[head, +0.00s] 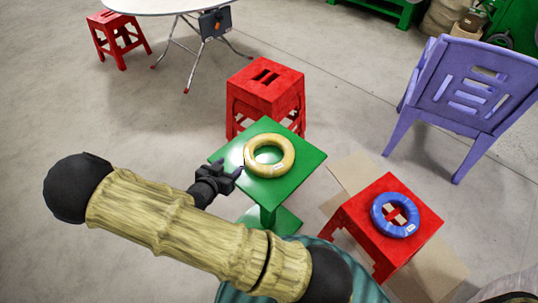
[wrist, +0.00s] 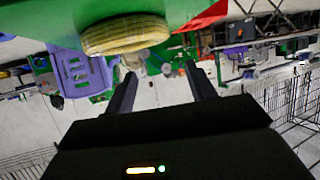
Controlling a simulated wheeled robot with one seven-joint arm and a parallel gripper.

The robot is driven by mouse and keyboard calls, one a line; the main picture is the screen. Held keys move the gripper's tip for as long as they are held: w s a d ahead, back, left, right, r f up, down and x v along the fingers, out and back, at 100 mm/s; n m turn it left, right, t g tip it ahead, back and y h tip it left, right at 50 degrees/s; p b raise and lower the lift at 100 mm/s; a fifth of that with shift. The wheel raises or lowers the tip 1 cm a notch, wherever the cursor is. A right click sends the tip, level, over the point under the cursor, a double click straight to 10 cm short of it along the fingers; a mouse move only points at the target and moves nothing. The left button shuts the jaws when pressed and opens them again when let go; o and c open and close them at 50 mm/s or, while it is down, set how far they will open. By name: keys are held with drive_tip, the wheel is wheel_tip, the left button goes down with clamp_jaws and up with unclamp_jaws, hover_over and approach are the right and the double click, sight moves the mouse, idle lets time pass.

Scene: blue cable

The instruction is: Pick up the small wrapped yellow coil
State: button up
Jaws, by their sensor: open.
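The yellow wrapped coil (head: 269,156) lies flat on the small green table (head: 301,159). A small white label shows on its near side. My gripper (head: 235,172) is at the left edge of the table, close to the coil's left side and apart from it. In the wrist view the coil (wrist: 125,36) is at the upper left, on the green tabletop (wrist: 60,15), which appears upside down. My gripper's two fingers (wrist: 162,85) are spread with nothing between them.
A blue coil (head: 380,218) lies on a red stool (head: 421,232) at the right. Another red stool (head: 266,86) stands behind the green table. A purple chair (head: 465,85) is at the right back. Open concrete floor (head: 170,110) lies to the left.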

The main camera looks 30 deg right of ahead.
approach(249, 146)
drive_tip(key=shift+b+x, duration=0.35)
drive_tip(key=shift+x, duration=0.9)
drive_tip(key=shift+s+d, duration=0.1)
drive_tip(key=shift+d, duration=0.05)
drive_tip(key=x, duration=0.6)
clamp_jaws()
